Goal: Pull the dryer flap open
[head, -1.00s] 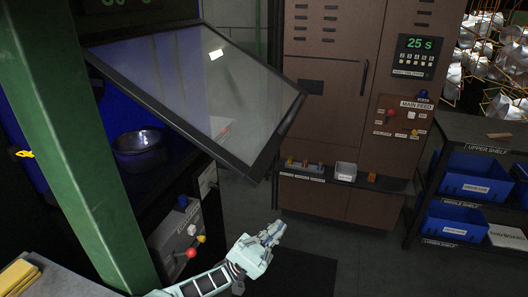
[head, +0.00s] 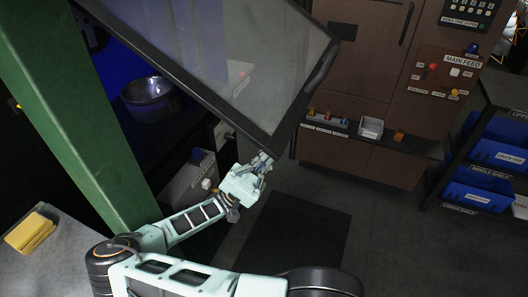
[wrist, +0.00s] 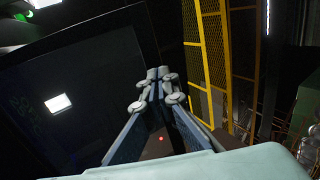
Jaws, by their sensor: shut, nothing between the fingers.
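The dryer flap (head: 235,75) is a large glass panel in a dark frame. It stands tilted out from the dryer, with an open gap below it. In the wrist view its dark pane (wrist: 60,70) fills the left side and reflects a bright lamp. My gripper (head: 266,160) is shut and empty, close to the flap's lower corner. In the wrist view the fingertips (wrist: 160,88) are together in front of the flap's dark frame edge. I cannot tell whether they touch it. A metal bowl (head: 147,91) sits in the dark opening behind the flap.
A green post (head: 85,130) stands left of the dryer. A control box (head: 190,180) is below the opening. A brown cabinet (head: 375,165) with a small ledge is behind, and shelves with blue bins (head: 480,187) are at right. The floor between has a dark mat (head: 295,240).

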